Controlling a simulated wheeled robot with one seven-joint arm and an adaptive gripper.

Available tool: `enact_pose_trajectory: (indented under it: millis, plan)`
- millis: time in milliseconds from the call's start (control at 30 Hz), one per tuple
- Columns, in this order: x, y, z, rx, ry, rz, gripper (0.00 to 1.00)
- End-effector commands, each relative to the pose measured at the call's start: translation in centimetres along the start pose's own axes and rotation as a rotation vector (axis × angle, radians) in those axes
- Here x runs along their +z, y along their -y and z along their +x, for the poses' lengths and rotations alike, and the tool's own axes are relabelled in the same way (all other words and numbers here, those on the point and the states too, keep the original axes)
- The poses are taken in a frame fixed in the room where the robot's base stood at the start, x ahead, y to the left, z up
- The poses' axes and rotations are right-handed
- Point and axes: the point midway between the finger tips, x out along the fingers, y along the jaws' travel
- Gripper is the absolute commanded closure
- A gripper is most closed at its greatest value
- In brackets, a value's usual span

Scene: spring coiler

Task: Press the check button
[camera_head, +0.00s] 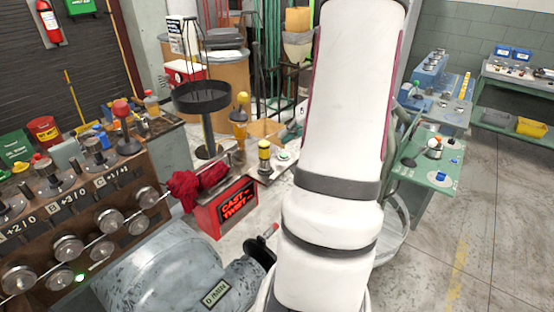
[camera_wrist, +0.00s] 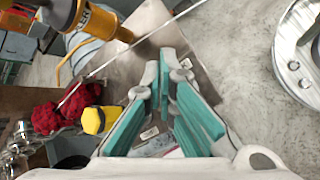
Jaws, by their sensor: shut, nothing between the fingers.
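A small metal plate (camera_head: 262,176) in the middle of the head view carries a small round green-and-white button (camera_head: 283,155). I cannot read a label that marks it as the check button. A post with a yellow top (camera_head: 264,150) stands left of it; the yellow top (camera_wrist: 94,120) also shows in the wrist view. My gripper (camera_wrist: 165,68) is shut and empty, its teal fingers together above the metal plate (camera_wrist: 130,65). The fingers hide part of the plate, and the button is not clear there. I cannot tell whether they touch anything. My arm hides much of the head view's middle.
A red cloth (camera_head: 190,186) hangs beside a red sign box (camera_head: 228,207) left of the plate. A yellow oiler (camera_wrist: 95,22) and a thin rod (camera_wrist: 150,35) are close to my fingers. A bench with dials (camera_head: 68,248) fills the left; green tables (camera_head: 430,170) stand at right.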

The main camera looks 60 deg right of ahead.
Motion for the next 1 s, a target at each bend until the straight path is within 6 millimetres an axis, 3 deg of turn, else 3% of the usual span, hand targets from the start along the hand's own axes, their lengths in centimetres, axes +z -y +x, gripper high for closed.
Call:
enact_pose_trajectory:
  millis: [233, 1000]
  plan:
    - [-1.05, 1.01, 1.44, 0.001, -0.001, 0.001, 1.00]
    - [-1.18, 1.14, 1.53, 0.000, -0.001, 0.000, 1.00]
